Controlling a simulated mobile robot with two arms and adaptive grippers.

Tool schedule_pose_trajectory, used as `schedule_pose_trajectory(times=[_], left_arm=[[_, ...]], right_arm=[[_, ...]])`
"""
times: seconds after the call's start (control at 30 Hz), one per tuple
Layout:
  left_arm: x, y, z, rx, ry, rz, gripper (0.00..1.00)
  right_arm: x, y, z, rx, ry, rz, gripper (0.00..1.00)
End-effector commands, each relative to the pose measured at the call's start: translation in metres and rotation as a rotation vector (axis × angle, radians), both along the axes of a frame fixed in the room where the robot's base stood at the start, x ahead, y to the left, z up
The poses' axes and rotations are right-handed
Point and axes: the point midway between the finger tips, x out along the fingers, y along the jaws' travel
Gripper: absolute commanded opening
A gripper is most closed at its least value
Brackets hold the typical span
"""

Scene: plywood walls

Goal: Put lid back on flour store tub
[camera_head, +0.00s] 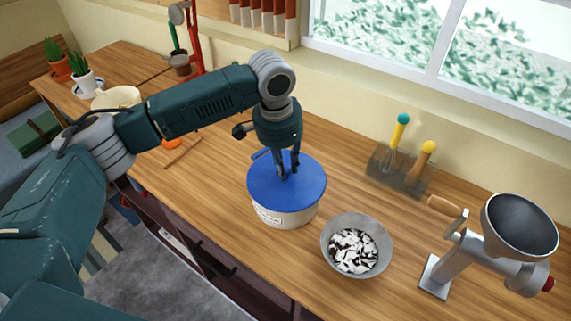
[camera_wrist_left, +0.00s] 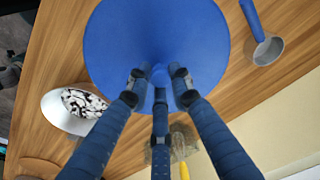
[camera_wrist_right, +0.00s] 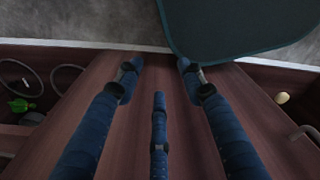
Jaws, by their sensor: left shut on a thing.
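The flour store tub (camera_head: 285,215) is a white round tub with a label, standing on the wooden counter. Its blue round lid (camera_head: 305,181) covers the top of the tub in the head view; I cannot tell whether it is fully seated. My left gripper (camera_head: 287,172) comes from above and is shut on the knob at the lid's middle. In the left wrist view the fingers (camera_wrist_left: 158,82) close round the blue knob, and the lid (camera_wrist_left: 140,35) fills the top. My right gripper (camera_wrist_right: 157,75) shows only in its own wrist view, fingers apart and empty, over dark wood.
A metal bowl (camera_head: 357,246) with black and white pieces stands close right of the tub. A grinder with a dark hopper (camera_head: 519,226) is at the far right. A utensil holder (camera_head: 400,172) stands by the wall. A blue-handled scoop (camera_wrist_left: 266,48) lies near the lid.

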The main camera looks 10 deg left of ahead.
Motion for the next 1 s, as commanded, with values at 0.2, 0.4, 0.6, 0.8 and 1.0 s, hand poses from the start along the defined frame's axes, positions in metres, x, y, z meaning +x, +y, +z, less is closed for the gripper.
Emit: schedule_pose_trajectory(times=[0.2,0.4,0.6,0.8,1.0], left_arm=[[0.0,0.0,0.0,-0.001,-0.001,0.0,0.0],[0.0,0.0,0.0,-0.001,-0.001,0.0,0.0],[0.0,0.0,0.001,-0.001,0.0,0.0,0.0],[0.0,0.0,0.001,-0.001,-0.001,0.0,0.0],[0.0,0.0,0.001,-0.001,-0.001,0.0,0.0]], right_arm=[[0.0,0.001,0.0,0.0,0.0,0.0,0.39],[0.0,0.002,0.0,0.002,-0.001,-0.001,0.39],[0.0,0.003,0.004,0.003,0.0,-0.001,0.39],[0.0,0.003,0.008,0.004,0.0,-0.001,0.39],[0.0,0.003,0.012,0.004,0.0,0.0,0.39]])
